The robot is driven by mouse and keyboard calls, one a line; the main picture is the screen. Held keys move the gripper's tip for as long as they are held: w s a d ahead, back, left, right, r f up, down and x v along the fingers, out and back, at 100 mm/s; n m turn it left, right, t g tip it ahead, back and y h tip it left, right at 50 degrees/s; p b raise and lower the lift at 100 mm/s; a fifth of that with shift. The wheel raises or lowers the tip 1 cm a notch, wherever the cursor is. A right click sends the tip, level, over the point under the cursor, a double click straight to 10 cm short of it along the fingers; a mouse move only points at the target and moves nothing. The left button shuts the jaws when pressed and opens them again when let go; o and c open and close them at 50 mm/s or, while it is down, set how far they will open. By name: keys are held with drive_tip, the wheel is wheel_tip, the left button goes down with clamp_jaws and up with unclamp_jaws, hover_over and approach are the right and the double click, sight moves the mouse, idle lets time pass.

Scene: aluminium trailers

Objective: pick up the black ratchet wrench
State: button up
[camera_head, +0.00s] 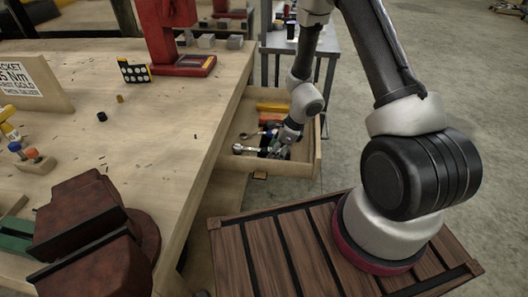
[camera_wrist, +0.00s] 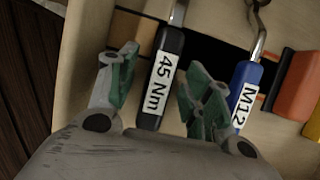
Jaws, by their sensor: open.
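The black ratchet wrench, with a dark handle (camera_wrist: 172,45) and a white "45 Nm" label, lies in an open drawer in the wrist view. My gripper (camera_wrist: 160,78) is open, one green-padded finger on each side of this handle. I cannot tell whether the fingers touch it. The wrench's far end is out of the wrist view. In the head view my gripper (camera_head: 281,150) reaches down into the wooden drawer (camera_head: 308,160) and partly hides the tools there.
A blue-handled tool (camera_wrist: 245,88) labelled "M12" lies just right of my right finger, and an orange object (camera_wrist: 298,82) lies farther right. The drawer walls surround the gripper. The workbench (camera_head: 150,130), with a dark red vise (camera_head: 85,230), stands to the left.

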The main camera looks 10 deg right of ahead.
clamp_jaws()
drive_tip(key=shift+r, duration=0.1)
idle(0.3)
